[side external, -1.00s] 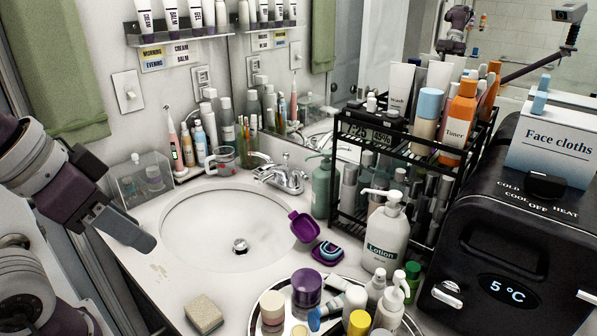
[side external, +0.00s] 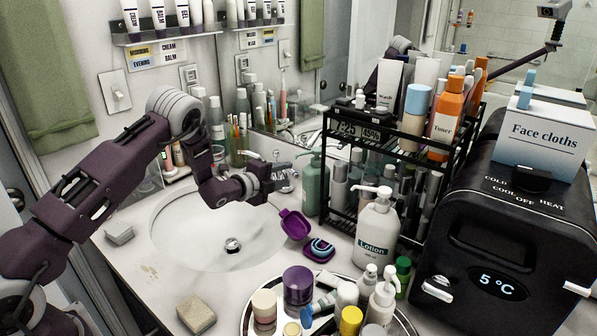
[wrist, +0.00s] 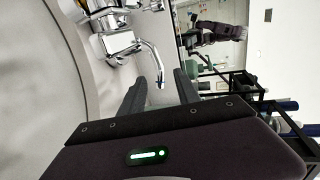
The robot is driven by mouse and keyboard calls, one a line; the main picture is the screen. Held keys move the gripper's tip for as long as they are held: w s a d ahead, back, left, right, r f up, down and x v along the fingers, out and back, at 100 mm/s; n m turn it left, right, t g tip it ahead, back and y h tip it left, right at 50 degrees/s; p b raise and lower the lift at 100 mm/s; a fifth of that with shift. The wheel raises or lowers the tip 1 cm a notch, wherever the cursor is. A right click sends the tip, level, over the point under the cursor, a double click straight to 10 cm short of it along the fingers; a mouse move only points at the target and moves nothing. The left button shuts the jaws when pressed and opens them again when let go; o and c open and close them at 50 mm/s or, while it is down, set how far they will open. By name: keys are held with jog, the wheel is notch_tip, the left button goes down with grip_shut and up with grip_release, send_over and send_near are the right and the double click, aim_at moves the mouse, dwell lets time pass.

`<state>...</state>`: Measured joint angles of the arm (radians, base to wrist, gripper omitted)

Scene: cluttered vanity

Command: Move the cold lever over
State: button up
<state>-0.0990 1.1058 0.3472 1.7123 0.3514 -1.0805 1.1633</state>
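The chrome faucet (side external: 287,184) stands at the back rim of the white basin. In the side view my gripper (side external: 284,171) is in front of it and hides most of it, levers included. In the wrist view the faucet's curved spout (wrist: 152,62) lies just beyond my fingers, with its tip seen between them. A blocky chrome part (wrist: 118,44) and another chrome piece (wrist: 103,14) lie up and left of the fingers. I cannot tell which is the cold lever. My gripper's fingers (wrist: 161,88) are apart with nothing held; contact with the faucet is not clear.
The basin (side external: 190,255) lies below my arm. A purple open case (side external: 295,224), a lotion pump (side external: 376,235) and a green pump bottle (side external: 312,185) stand right of it. A black rack (side external: 335,205) and a tray (side external: 245,318) of bottles crowd the right and front.

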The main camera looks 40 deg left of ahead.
jog(key=shift+w+f, duration=0.25)
jog(key=shift+f, duration=0.05)
jog(key=x, duration=0.7)
jog(key=shift+r, duration=0.2)
jog(key=shift+c, duration=0.5)
grip_shut()
jog(key=shift+m, duration=0.3)
